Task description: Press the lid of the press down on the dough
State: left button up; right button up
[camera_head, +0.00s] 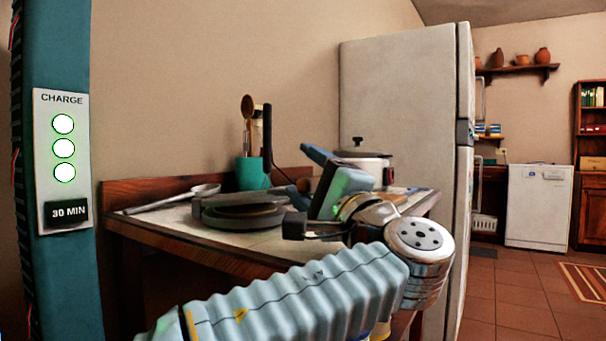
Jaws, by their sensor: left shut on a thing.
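The press (240,218) is a dark, round, flat thing on the table, left of my gripper. Its upper plate lies low over its lower part. My right gripper is not in view.
The wooden table (150,225) stands against the wall. A teal holder (251,174) with utensils is behind the press, and a long ladle (170,200) lies left. A lidded pot (365,162) is behind my gripper. A fridge (400,110) stands at the right.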

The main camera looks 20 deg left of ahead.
pick_arm(q)
jog(key=v, duration=1.3)
jog(key=shift+s, duration=0.2)
jog(key=shift+d, duration=0.15)
